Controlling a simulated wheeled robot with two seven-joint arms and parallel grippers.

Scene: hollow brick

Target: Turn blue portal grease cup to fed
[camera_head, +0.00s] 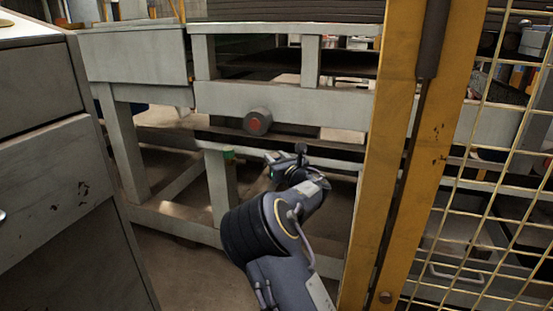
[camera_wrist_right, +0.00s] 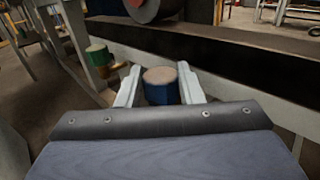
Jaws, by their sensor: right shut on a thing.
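The blue grease cup (camera_wrist_right: 161,92) has a pale, flat, round top and dark blue sides. In the right wrist view it sits between the two light grey fingers of my right gripper (camera_wrist_right: 160,76), which is shut on it. In the head view my right gripper (camera_head: 274,160) reaches to the lower rail of the grey frame, and the blue cup is hidden there. I cannot read any mark or setting on the cup. My left gripper is not in view.
A green cup (camera_wrist_right: 98,53) with a brass-coloured fitting is left of the gripper; it also shows in the head view (camera_head: 229,154). A roller with a red centre (camera_head: 258,121) hangs above. A yellow post (camera_head: 385,160) stands close on the right, a grey cabinet (camera_head: 50,160) on the left.

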